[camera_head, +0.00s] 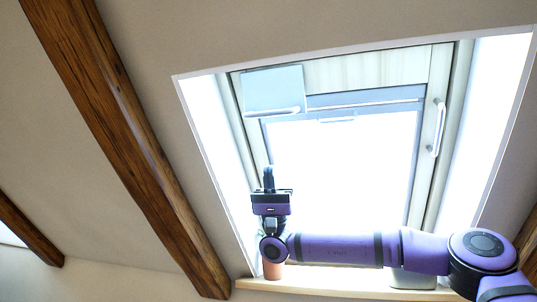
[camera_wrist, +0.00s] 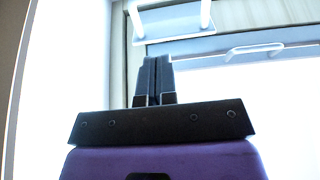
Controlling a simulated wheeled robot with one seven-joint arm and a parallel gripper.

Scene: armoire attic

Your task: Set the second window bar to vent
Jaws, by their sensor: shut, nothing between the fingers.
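A roof window (camera_head: 340,165) with a pale frame is set in the sloping ceiling. A pale panel with a light bar along its lower edge (camera_head: 273,90) is at its upper left; the wrist view shows it at the top (camera_wrist: 172,22). A small light bar (camera_head: 338,120) is on the sash's top rail and also shows in the wrist view (camera_wrist: 254,50). A white handle (camera_head: 437,130) is on the right frame side. I cannot tell which is the second bar. My gripper (camera_head: 268,170) points up, shut and empty, before the window's left side, below the panel, apparently apart from it.
Dark wooden beams (camera_head: 125,140) cross the ceiling on the left. A pale sill (camera_head: 330,286) runs under the window, with a terracotta-coloured pot (camera_head: 272,270) partly hidden behind my arm. Bright glass washes out detail. The space between my gripper and the panel looks clear.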

